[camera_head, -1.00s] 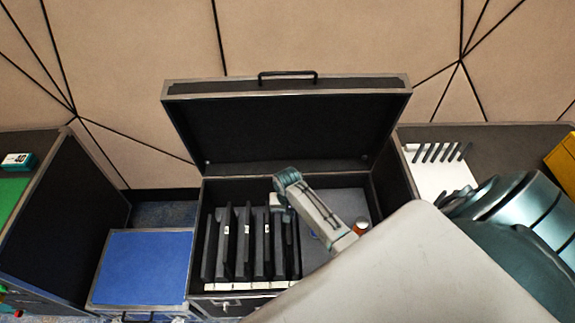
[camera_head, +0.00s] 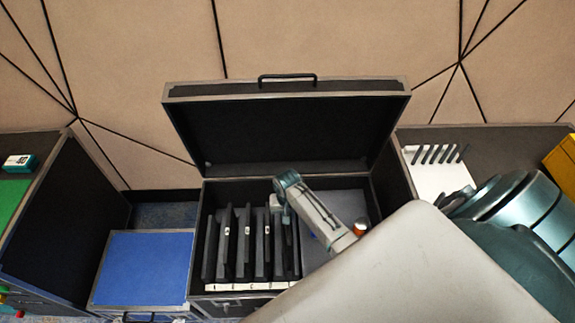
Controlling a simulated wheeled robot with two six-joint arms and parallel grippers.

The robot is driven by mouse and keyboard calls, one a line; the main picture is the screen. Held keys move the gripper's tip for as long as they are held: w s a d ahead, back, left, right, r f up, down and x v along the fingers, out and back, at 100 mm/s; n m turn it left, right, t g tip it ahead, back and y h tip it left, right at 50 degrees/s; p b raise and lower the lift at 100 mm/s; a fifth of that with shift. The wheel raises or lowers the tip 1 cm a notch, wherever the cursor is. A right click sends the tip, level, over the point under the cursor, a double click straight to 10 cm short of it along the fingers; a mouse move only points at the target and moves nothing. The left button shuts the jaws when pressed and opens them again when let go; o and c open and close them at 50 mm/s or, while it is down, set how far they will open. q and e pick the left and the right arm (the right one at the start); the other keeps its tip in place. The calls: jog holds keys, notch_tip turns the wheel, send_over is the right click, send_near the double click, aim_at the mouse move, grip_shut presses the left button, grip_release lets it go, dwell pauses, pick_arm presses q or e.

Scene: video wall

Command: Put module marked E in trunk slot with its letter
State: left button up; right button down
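The open black trunk (camera_head: 285,88) stands in the middle with its lid up. Several thin black modules (camera_head: 228,245) stand upright side by side in its left part, some with small white labels too small to read. A white strip (camera_head: 240,286) with tiny marks, also unreadable, runs along their front. My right arm comes in from the right, and its gripper (camera_head: 281,208) points down at the right end of the row of modules. Its fingers are mostly hidden, and I cannot tell whether it holds a module. My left gripper is out of view. I cannot make out the module marked E.
A blue-topped case (camera_head: 145,268) stands left of the trunk. A dark cabinet with a green surface (camera_head: 12,205) is at far left. At right, a white rack (camera_head: 440,178) with several dark slots lies on a dark top, near a yellow object (camera_head: 562,160). My arm covers the lower right.

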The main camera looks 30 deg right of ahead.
jog(key=shift+p, duration=0.4)
dwell(0.3)
dwell(0.4)
notch_tip(320, 180, down, 13)
jog(key=b, duration=0.8)
dwell(1.4)
jog(key=shift+f+b, duration=0.35)
jog(key=shift+f, duration=0.1)
dwell(1.1)
jog(key=c, duration=1.3)
grip_release()
jog(key=shift+o, duration=0.3)
